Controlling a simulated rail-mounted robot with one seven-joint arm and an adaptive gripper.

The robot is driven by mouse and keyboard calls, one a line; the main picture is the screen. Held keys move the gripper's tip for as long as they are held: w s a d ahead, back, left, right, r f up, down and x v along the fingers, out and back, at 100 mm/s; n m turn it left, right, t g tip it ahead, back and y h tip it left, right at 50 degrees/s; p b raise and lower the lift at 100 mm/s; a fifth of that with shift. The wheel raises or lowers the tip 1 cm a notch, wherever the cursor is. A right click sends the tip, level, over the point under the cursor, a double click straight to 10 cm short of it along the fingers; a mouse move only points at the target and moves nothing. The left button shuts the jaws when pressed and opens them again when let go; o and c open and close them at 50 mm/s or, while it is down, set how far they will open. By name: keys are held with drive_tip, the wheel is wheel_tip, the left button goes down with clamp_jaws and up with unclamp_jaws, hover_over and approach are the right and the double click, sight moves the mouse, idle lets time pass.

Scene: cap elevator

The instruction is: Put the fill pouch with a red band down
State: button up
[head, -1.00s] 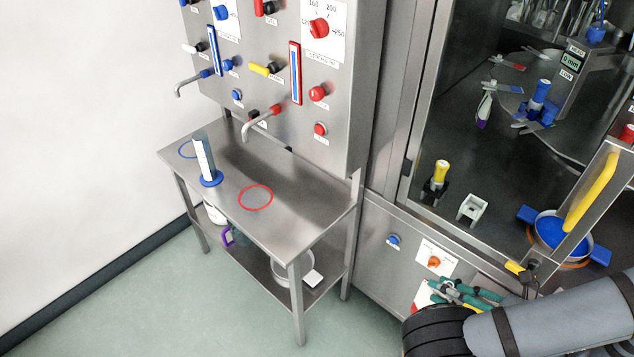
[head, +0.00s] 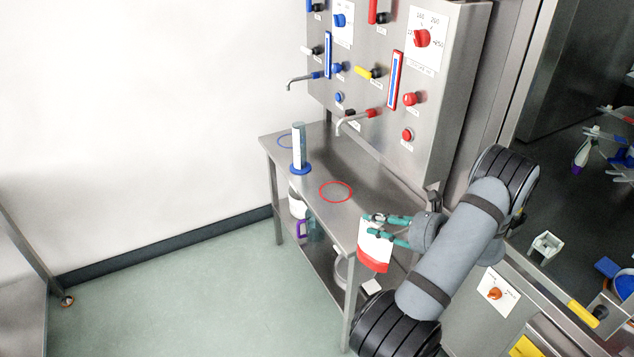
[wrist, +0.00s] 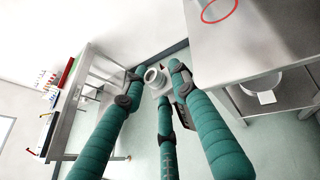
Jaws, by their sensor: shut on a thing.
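The fill pouch (head: 374,246), white with a red band along its bottom, hangs roughly upright in my gripper (head: 388,229). My gripper is shut on its upper part, with teal fingers around it. The pouch is in the air in front of the steel bench's right front edge, apart from the bench top. In the wrist view, a white part with a round neck (wrist: 154,78) shows between my fingertips (wrist: 155,85); most of the pouch is hidden there.
The steel bench (head: 360,212) has a red ring (head: 336,192) with nothing in it. A clear cylinder (head: 299,147) on a blue base stands left of it. Taps overhang the bench from the panel (head: 450,70). Containers sit on the lower shelf.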

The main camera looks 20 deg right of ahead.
drive_tip(key=w+d+r+m+t+h+b, duration=0.1)
drive_tip(key=w+d+r+h, duration=0.1)
drive_tip(key=w+d, duration=0.4)
drive_tip(key=shift+w+r+m+b, duration=0.15)
drive_tip(key=shift+r+m+b, duration=0.1)
drive_tip(key=shift+m+b, duration=0.15)
drive_tip(key=shift+o, duration=0.2)
drive_tip(key=w+d+r+m+h+b, duration=0.1)
drive_tip(key=w+d+r+h, duration=0.1)
drive_tip(key=w+r, duration=0.3)
drive_tip(key=shift+w+d+m+t, duration=0.2)
drive_tip(key=shift+d+m+t, duration=0.2)
drive_tip(key=shift+d, duration=0.45)
drive_tip(key=shift+w+a+r, duration=0.15)
drive_tip(key=shift+w+r, duration=0.05)
drive_tip(key=shift+w, duration=0.1)
drive_tip(key=w+a+f, duration=0.4)
drive_tip(key=w+a, duration=0.1)
drive_tip(key=w+a+f+p, duration=0.1)
drive_tip(key=w+a+f, duration=0.1)
drive_tip(key=w, duration=0.1)
drive_tip(key=shift+a+f, duration=0.2)
drive_tip(key=shift+c, duration=0.2)
wheel_tip(320, 180, down, 4)
drive_tip(key=shift+w+a+f+p, duration=0.1)
drive_tip(key=shift+a+f+p, duration=0.05)
drive_tip(key=shift+p, duration=0.2)
drive_tip(key=shift+f, duration=0.1)
drive_tip(key=o, duration=1)
